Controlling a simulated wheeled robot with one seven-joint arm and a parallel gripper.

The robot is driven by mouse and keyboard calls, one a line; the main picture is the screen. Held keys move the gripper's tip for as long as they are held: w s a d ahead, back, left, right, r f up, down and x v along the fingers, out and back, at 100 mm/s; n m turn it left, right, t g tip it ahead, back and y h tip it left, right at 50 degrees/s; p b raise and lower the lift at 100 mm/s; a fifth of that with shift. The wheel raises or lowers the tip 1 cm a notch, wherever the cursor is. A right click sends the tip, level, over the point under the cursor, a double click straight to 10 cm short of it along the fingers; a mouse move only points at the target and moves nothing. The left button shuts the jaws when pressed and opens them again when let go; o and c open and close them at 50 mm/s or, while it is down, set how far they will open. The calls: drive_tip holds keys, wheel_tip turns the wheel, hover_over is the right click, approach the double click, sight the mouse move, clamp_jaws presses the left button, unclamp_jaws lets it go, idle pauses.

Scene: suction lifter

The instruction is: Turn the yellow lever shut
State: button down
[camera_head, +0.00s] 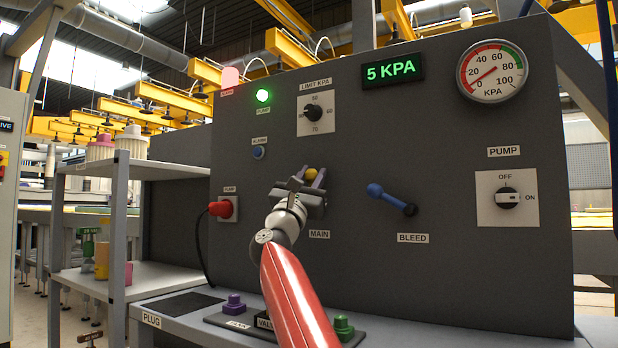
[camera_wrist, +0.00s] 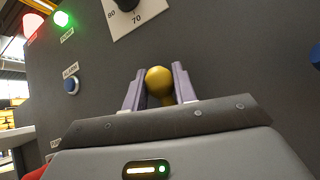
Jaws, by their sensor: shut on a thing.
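The yellow lever (camera_head: 311,174) sits on the dark panel above the MAIN label, and mostly its round knob shows. In the wrist view its knob (camera_wrist: 159,80) stands between the two purple-grey fingers. My gripper (camera_head: 308,178) is shut on the lever, with a finger on each side of the knob. The lever's lower part and pivot are hidden behind my gripper.
A blue BLEED lever (camera_head: 391,199) lies to the right on the panel. The PUMP knob (camera_head: 508,197) points to ON. The display (camera_head: 393,71) reads 5 KPA beside a round gauge (camera_head: 492,71). A shelf (camera_head: 117,235) stands at left.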

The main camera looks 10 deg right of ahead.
idle(0.5)
drive_tip(key=c, duration=1.2)
unclamp_jaws()
drive_tip(key=shift+o, duration=0.2)
